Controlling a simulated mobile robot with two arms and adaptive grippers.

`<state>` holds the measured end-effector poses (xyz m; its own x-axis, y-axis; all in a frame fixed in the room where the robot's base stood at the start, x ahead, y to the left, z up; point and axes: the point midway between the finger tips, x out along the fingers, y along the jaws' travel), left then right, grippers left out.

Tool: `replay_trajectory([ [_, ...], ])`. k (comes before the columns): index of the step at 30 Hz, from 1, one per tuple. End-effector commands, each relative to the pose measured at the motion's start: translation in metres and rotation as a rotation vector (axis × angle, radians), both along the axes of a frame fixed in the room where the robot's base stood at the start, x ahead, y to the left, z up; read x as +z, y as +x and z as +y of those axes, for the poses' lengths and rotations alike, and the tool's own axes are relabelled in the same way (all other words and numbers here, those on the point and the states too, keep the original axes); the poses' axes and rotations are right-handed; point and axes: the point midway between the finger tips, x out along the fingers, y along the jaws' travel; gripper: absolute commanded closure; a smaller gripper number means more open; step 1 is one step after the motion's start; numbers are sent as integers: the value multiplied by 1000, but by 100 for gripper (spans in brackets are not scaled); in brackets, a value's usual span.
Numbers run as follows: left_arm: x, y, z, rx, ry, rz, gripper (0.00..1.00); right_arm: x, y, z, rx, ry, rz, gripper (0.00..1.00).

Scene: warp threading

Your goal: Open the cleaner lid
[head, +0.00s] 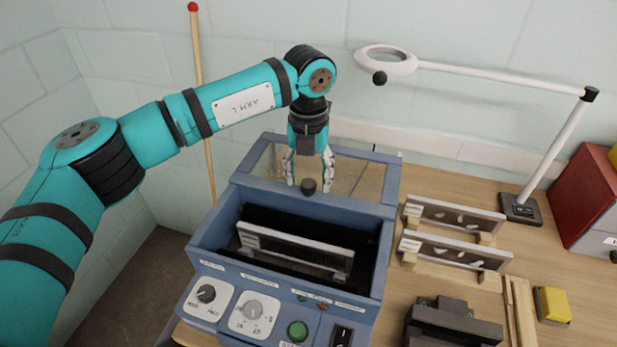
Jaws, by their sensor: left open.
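The cleaner (367,283) is a blue box with an open-topped dark tank at its front. Its blue-framed lid (387,190) with a see-through panel is at the back of the tank, leaving the tank uncovered. A black knob (308,186) shows at the lid's front edge. My left gripper (309,181) points down over the lid, fingers apart on either side of the knob. I cannot tell whether they touch it. A pale framed bar (295,251) lies inside the tank. My right gripper is not in view.
Two pale framed pieces (455,215) stand in wooden holders right of the cleaner. A black fixture (455,325) and a yellow block (552,306) are near the front right. A white-armed magnifier (386,60) reaches over the back. A red-tipped pole (200,100) stands behind my left arm.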

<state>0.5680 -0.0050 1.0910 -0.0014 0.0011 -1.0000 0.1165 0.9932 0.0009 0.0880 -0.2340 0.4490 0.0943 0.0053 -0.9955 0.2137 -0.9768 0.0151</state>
Motion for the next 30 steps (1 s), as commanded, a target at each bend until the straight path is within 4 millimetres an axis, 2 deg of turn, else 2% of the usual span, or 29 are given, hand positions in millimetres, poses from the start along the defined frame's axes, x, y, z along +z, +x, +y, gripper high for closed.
replay_trajectory([
  [9, 67, 1, -1, 0, -2, -4, 46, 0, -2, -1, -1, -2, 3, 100],
  [15, 98, 1, -1, 0, -1, -2, 46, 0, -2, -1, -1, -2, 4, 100],
  [21, 109, 0, 0, -1, -1, -1, 46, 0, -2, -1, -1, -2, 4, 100],
  [30, 109, 0, -1, -1, -1, 0, 46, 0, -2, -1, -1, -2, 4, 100],
])
